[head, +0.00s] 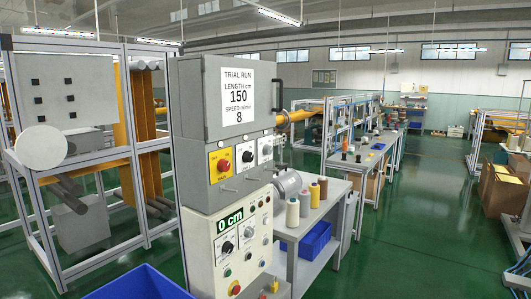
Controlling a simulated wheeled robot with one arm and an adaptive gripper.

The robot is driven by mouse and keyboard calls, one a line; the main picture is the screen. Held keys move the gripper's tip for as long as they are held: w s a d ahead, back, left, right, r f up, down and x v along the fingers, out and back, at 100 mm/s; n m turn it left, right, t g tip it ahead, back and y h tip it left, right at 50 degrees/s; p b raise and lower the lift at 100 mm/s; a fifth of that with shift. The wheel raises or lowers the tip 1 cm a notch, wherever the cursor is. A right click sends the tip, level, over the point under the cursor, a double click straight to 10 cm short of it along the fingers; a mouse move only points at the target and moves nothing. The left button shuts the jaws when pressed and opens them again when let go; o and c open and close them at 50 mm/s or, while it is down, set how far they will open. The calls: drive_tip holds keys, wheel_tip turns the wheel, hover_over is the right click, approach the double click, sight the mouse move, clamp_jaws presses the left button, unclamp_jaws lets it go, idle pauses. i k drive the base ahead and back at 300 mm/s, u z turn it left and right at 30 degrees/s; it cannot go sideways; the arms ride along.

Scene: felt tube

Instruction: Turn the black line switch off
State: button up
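A grey control cabinet (225,100) stands in the middle of the head view. My gripper is not in view.
A table (335,190) with yarn cones stands right of the cabinet. A blue bin (135,285) is at front left. Green floor (420,240) is open at right.

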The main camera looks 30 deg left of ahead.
sight(248, 157)
drive_tip(key=u, duration=0.55)
drive_tip(key=i, duration=0.95)
drive_tip(key=u, duration=1.5)
drive_tip(key=i, duration=0.55)
drive_tip(key=u, duration=0.5)
